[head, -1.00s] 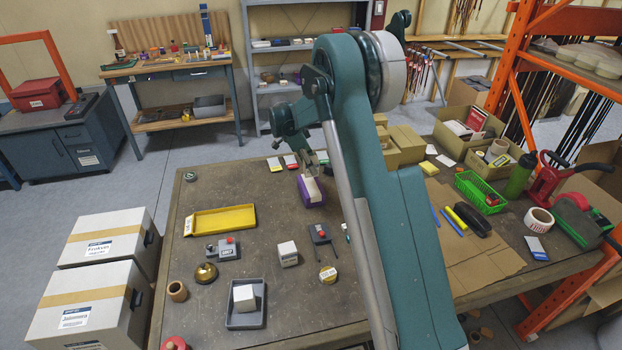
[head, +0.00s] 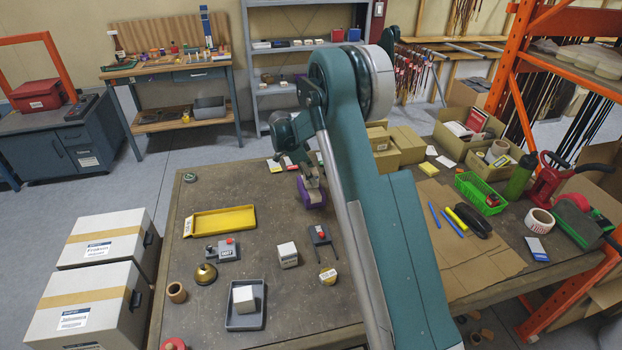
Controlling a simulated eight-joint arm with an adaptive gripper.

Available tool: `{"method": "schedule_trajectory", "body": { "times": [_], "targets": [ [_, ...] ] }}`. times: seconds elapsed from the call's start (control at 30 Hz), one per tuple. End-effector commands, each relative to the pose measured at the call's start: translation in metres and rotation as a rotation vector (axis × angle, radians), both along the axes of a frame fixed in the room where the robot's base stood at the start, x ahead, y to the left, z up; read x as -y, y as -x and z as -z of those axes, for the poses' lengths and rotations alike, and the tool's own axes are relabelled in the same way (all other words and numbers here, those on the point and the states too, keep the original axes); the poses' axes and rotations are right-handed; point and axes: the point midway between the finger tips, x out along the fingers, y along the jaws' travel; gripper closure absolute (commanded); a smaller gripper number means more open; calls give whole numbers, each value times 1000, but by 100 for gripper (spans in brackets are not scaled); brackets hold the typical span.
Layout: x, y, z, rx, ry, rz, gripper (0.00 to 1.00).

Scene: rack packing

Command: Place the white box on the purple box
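The purple box (head: 318,203) stands near the far middle of the table. My gripper (head: 312,186) is low over it, with its fingers at the box's top. The fingers cover the middle of the top, so I cannot tell whether they are open, shut or touching. Whether a separate white piece lies under the fingers is hidden. A white box (head: 287,254) with markings on its front stands nearer the middle of the table. Another white block (head: 243,298) sits inside a dark grey tray (head: 232,323) at the front. My gripper is apart from both.
A yellow tray (head: 222,223), a grey device with a red knob (head: 226,250), a brass bell-shaped piece (head: 205,274) and a small round tin (head: 328,276) stand around. A dark forked piece (head: 320,237) lies nearer than the purple box. Bare tabletop (head: 255,200) lies left of it.

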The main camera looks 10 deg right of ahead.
Motion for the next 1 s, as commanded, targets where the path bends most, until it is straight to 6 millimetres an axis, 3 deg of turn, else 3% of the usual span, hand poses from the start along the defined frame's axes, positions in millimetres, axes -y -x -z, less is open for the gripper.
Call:
{"method": "schedule_trajectory", "body": {
  "times": [0.47, 0.5, 0.6, 1.0],
  "targets": [
    [0, 0, 5, 0, 0, 0, 85],
    [0, 0, 5, 0, 0, 0, 66],
    [0, 0, 4, 0, 0, 0, 55],
    [0, 0, 3, 0, 0, 0, 55]
  ]
}}
